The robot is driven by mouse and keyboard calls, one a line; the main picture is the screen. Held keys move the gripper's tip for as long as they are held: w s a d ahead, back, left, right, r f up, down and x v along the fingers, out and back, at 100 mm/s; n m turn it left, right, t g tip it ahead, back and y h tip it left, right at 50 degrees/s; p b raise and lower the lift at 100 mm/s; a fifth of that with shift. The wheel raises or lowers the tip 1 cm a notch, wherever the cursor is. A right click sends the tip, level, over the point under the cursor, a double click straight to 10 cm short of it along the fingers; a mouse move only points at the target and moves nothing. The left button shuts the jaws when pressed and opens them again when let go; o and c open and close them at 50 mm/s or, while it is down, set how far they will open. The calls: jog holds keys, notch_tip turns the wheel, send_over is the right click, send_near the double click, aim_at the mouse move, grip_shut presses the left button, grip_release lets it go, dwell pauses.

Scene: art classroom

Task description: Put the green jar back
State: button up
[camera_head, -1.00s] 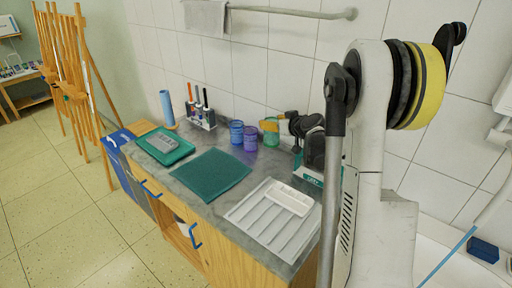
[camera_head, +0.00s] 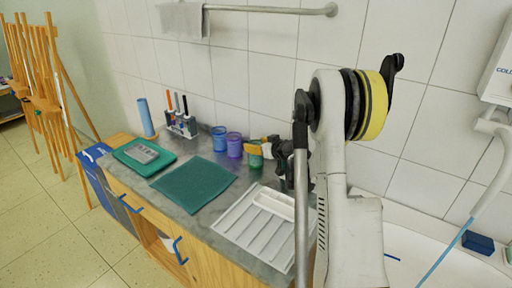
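The green jar (camera_head: 255,161) is at the back of the grey counter, in line with a blue jar (camera_head: 219,139) and a purple jar (camera_head: 234,145). It looks upright. My gripper (camera_head: 261,148) is at the jar's upper part, with a yellow-orange piece across its front and dark links to its right. The fingers are small and partly hidden by the jar and my arm, so I cannot tell whether they grip it or whether the jar is clear of the counter.
On the counter (camera_head: 207,214) are a white compartment tray (camera_head: 228,218), a dark green mat (camera_head: 193,184), a green tray with a grey item (camera_head: 144,153), a marker holder (camera_head: 181,125) and a blue cylinder (camera_head: 147,118). A tiled wall stands behind. Wooden easels (camera_head: 40,90) stand at left.

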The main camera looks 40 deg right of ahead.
jog(key=o, duration=1.3)
jog(key=shift+f, duration=0.1)
